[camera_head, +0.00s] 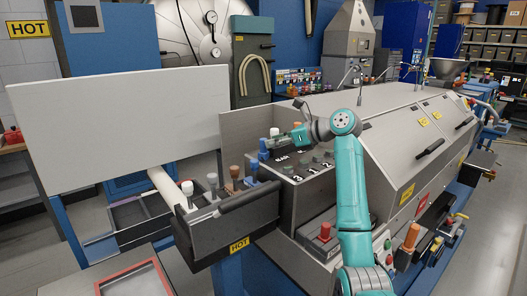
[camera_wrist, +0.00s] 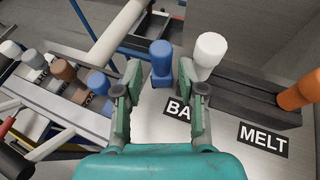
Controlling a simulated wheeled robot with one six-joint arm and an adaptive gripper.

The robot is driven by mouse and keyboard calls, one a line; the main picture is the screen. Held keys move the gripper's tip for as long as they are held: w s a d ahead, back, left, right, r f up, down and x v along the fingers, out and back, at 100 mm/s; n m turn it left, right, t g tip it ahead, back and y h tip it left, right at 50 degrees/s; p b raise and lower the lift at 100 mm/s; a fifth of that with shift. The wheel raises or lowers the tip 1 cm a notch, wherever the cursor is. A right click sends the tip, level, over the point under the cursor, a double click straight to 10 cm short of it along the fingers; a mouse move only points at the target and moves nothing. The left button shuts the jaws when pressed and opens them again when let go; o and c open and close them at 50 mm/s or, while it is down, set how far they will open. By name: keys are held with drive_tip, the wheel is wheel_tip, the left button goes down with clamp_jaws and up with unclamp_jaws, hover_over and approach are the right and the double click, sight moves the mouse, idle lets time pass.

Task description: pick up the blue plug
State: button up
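Two blue plugs are in view. One blue plug (camera_wrist: 161,60) stands upright on the grey panel by the "BA…" label, ahead of my gripper and in line with the gap between its fingers. It also shows in the head view (camera_head: 263,149). The other blue plug (camera_wrist: 97,83) stands in the open drawer, left of my fingers; the head view shows it too (camera_head: 254,167). My gripper (camera_wrist: 160,84) is open, with nothing between its fingers. In the head view my gripper is small and partly blends with the panel.
A white plug (camera_wrist: 210,49) stands close to the right finger. An orange plug (camera_wrist: 298,93) stands by the "MELT" label. The drawer (camera_head: 240,217) also holds white, grey and brown plugs. A large pale board (camera_head: 120,115) stands left of the panel.

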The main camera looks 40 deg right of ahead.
sight(264, 152)
drive_tip(key=x, duration=0.5)
drive_tip(key=shift+d, duration=0.1)
clamp_jaws()
